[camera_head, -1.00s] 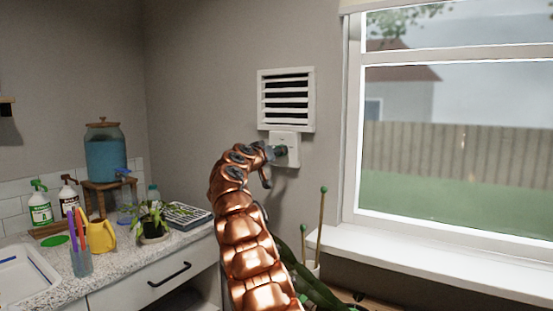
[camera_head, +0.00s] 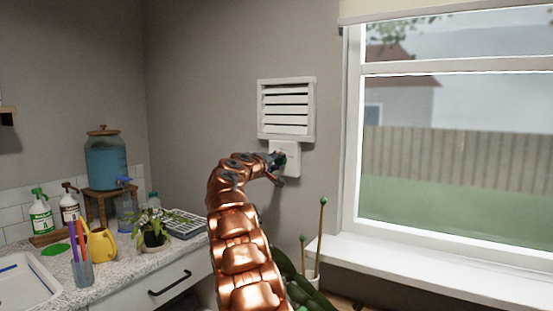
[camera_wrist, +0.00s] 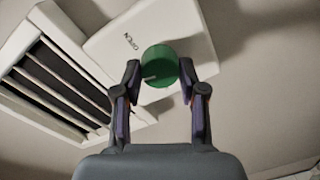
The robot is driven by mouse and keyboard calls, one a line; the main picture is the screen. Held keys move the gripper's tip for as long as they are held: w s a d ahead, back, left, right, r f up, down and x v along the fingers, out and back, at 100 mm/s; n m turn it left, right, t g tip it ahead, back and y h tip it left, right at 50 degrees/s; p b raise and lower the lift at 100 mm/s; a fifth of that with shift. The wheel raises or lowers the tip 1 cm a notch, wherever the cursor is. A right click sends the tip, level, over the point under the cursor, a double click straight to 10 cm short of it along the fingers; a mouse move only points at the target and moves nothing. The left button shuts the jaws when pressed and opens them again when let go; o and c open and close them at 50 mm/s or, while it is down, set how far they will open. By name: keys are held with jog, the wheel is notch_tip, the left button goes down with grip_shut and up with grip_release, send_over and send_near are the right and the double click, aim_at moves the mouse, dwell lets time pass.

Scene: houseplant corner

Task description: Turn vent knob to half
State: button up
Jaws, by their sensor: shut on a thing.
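The white vent (camera_head: 286,94) is on the wall left of the window, its slats tilted with narrow dark gaps between them. Below it is a white control plate (camera_head: 292,152), marked OPEN in the wrist view (camera_wrist: 185,35). The round green knob (camera_wrist: 160,63) sits on that plate, with a small pale mark near its lower left edge. My gripper (camera_wrist: 160,74) is shut on the knob, one finger on each side. In the head view my gripper (camera_head: 279,164) mostly covers the knob.
A window with a white sill (camera_head: 440,270) is at right. Green-tipped stakes (camera_head: 320,235) in a white pot stand below the vent. The counter at left holds a potted plant (camera_head: 152,228), yellow watering can (camera_head: 101,243), blue water tank (camera_head: 106,160) and spray bottles.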

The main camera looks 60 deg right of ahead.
jog(key=shift+n+p, duration=0.65)
jog(key=shift+n, duration=0.55)
jog(key=o, duration=1.2)
jog(key=shift+c, duration=0.2)
jog(key=shift+a, duration=0.1)
jog(key=shift+a+r, duration=0.15)
jog(key=shift+a, duration=0.45)
jog(key=a, duration=1)
jog(key=shift+s+a, duration=0.3)
jog(key=shift+r, duration=0.1)
